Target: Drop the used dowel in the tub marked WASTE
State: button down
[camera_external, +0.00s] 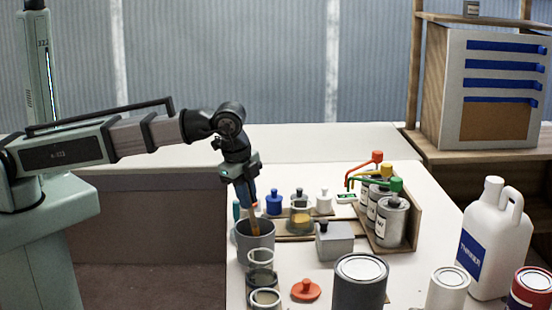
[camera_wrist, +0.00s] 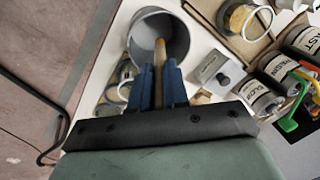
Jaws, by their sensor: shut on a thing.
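My gripper (camera_external: 249,196) points down above the grey tub (camera_external: 256,248) and is shut on a wooden dowel (camera_external: 255,222). The dowel hangs down from the fingers, and its lower end lies over or inside the tub's mouth; I cannot tell how deep. In the wrist view the blue fingers (camera_wrist: 158,85) grip the dowel (camera_wrist: 159,58) from both sides, and its far end overlaps the open tub (camera_wrist: 178,38). No WASTE marking is readable on the tub in either view.
Glass jars (camera_external: 261,261) stand just in front of the tub. A grey block with a black knob (camera_external: 335,244) and a jar with amber liquid (camera_external: 300,218) are to its right. Labelled cans (camera_external: 391,222), a dark can (camera_external: 360,285) and a white jug (camera_external: 493,245) stand further right.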

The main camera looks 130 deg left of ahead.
jog(key=shift+f, duration=0.1)
dwell(0.3)
jog(key=c, duration=1)
grip_release()
jog(key=shift+c, duration=0.2)
notch_tip(320, 180, up, 14)
jog(key=d, duration=0.2)
jog(key=shift+s+d+f, duration=0.25)
jog(key=shift+s+d, duration=0.05)
jog(key=shift+s, duration=0.1)
jog(key=shift+f, duration=0.1)
